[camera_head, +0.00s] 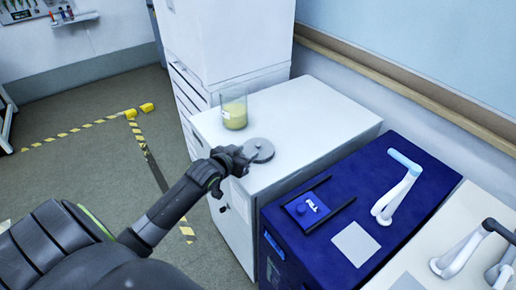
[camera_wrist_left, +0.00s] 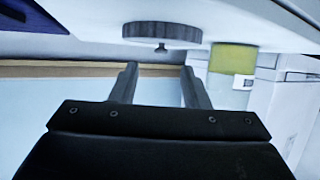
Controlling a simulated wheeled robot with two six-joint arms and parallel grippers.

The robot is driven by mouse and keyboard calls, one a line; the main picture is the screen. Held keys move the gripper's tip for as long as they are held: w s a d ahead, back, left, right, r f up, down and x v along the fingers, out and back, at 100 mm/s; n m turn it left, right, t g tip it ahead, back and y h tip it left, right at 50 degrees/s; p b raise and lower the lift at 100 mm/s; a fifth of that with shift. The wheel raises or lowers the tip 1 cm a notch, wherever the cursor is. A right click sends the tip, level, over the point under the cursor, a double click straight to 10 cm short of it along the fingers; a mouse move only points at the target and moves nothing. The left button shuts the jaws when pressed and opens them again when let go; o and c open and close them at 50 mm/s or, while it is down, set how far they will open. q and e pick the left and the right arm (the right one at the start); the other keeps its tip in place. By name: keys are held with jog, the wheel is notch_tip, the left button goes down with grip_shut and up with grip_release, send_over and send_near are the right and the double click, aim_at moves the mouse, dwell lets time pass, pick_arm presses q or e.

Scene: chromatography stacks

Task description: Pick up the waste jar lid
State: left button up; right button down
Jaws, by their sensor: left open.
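The waste jar lid (camera_head: 259,149) is a grey disc with a small knob on top. It lies flat on the white cabinet top, near the front edge. In the left wrist view, which is upside down, the lid (camera_wrist_left: 162,34) shows edge-on with its knob toward the fingers. My left gripper (camera_head: 240,158) is at the lid's near left side. Its two fingers (camera_wrist_left: 158,72) are apart with nothing between them. The lid is beyond the fingertips. The glass waste jar (camera_head: 235,114), with yellow contents, stands behind the lid. My right gripper is not in view.
The white cabinet top (camera_head: 316,115) is clear to the right of the lid. A blue unit (camera_head: 380,180) with a pale-handled lever (camera_head: 397,189) stands to the right. A tall white cabinet (camera_head: 235,40) rises behind the jar.

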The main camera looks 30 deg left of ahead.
aim_at(257, 145)
pick_arm(q)
jog(key=shift+p+x, duration=0.5)
jog(key=shift+x, duration=2.6)
jog(key=shift+r, duration=0.1)
jog(key=shift+a, duration=0.1)
grip_shut()
